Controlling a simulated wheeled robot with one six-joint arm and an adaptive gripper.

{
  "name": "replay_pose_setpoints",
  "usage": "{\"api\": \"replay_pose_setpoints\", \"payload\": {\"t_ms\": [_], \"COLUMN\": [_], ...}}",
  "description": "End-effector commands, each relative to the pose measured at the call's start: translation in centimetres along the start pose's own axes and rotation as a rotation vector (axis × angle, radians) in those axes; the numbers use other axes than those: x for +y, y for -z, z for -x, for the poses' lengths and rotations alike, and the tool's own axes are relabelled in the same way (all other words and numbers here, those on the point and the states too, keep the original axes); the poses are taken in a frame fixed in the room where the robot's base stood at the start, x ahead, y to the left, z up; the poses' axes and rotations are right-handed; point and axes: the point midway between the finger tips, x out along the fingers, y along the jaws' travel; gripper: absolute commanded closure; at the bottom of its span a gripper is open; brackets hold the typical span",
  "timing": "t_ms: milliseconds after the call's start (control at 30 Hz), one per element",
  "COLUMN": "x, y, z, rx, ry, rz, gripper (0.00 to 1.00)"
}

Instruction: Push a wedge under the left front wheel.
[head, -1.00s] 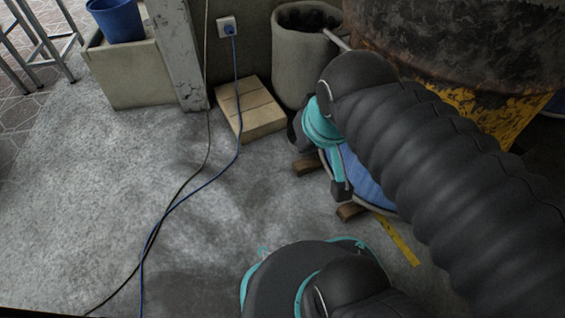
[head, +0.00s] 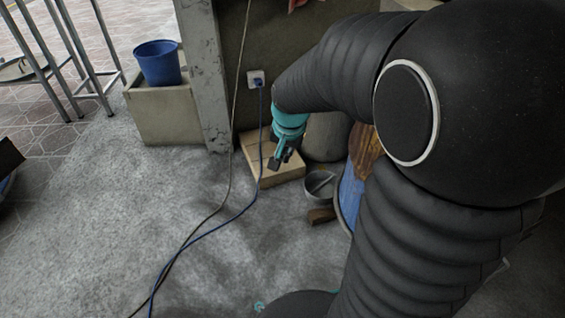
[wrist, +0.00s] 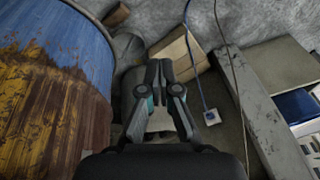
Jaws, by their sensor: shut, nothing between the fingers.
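A brown wooden block (head: 321,216) lies on the floor beside the blue barrel (head: 349,192); it may be the wedge, but its shape is too small to tell. In the wrist view a similar brown block (wrist: 117,14) lies past the blue end of the rusty barrel (wrist: 75,50). I cannot make out a left front wheel; my arm hides much of the barrel's underside. My gripper (head: 276,163) points down in front of the pale box, apart from the block and to its upper left. In the wrist view its fingers (wrist: 161,64) are together and hold nothing.
A pale box (head: 288,170) sits by the wall, with a grey round vessel (head: 320,184) beside it. A blue cable (head: 215,226) and a dark cable cross the floor. A blue bucket (head: 157,63) stands on a ledge.

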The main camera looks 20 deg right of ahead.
Motion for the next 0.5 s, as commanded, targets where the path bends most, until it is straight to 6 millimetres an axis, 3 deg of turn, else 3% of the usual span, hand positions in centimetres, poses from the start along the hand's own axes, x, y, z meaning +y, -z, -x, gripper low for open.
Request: {"api": "replay_pose_setpoints", "payload": {"t_ms": [200,500], "x": [-0.2,1.2], "y": [3.5,6.0], "z": [-6.7,-17.3], "rx": [-0.053,-0.108], "ry": [-0.046,-0.111], "rz": [-0.186,-0.443], "gripper": [1.0,1.0]}}
